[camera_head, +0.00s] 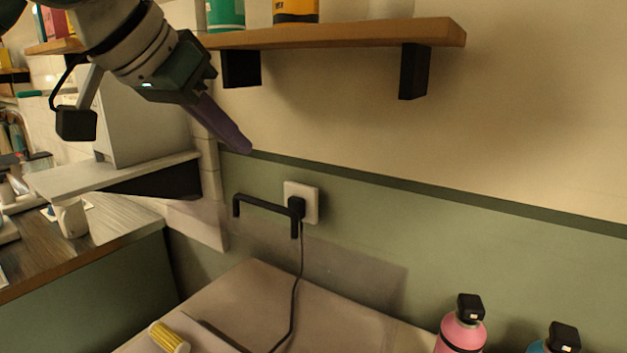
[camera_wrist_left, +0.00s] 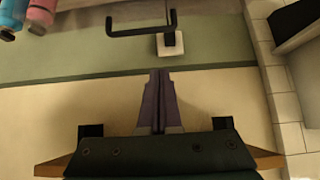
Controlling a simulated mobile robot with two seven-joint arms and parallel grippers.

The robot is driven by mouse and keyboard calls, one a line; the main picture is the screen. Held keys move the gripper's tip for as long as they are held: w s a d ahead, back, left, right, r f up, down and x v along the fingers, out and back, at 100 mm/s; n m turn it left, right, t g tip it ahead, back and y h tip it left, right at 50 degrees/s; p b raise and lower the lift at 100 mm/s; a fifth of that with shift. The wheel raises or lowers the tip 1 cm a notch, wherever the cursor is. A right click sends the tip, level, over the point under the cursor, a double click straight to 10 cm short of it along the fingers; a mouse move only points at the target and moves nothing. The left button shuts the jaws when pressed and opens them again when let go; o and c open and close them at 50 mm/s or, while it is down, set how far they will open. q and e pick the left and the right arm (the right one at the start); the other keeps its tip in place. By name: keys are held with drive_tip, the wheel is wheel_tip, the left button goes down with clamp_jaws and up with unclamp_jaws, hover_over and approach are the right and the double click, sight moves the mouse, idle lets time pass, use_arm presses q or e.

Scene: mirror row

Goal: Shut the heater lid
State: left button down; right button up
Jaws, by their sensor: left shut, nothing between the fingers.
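My left gripper (camera_head: 240,145) is shut and empty, its purple fingers pointing down and right in front of the wall, below the wooden shelf. In the left wrist view its fingers (camera_wrist_left: 160,80) are together. A black bar handle (camera_head: 266,204) shows below the fingertips, apart from them, near the wall socket. It also shows in the left wrist view (camera_wrist_left: 140,31), beyond the fingertips. I cannot tell what the handle is fixed to, and no lid can be clearly made out. My right gripper is in neither view.
A wooden shelf (camera_head: 340,36) with bottles is above. A plugged-in black cable hangs from the white socket (camera_head: 312,203). A pale surface (camera_head: 300,310) lies below, with a yellow ribbed object (camera_head: 168,337). A pink bottle (camera_head: 462,330) and a blue bottle (camera_head: 560,340) stand at right.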

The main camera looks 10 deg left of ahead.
use_arm(q)
drive_tip(key=shift+w+d+f+p, duration=0.15)
drive_tip(key=shift+w+f+p, duration=0.2)
drive_tip(key=shift+f, duration=0.8)
drive_tip(key=shift+w+d+f+p, duration=0.15)
drive_tip(key=shift+w+f+p, duration=0.25)
drive_tip(key=shift+f, duration=0.75)
drive_tip(key=shift+w+d+f+p, duration=0.15)
drive_tip(key=shift+w+f+p, duration=0.2)
drive_tip(key=shift+f, duration=0.8)
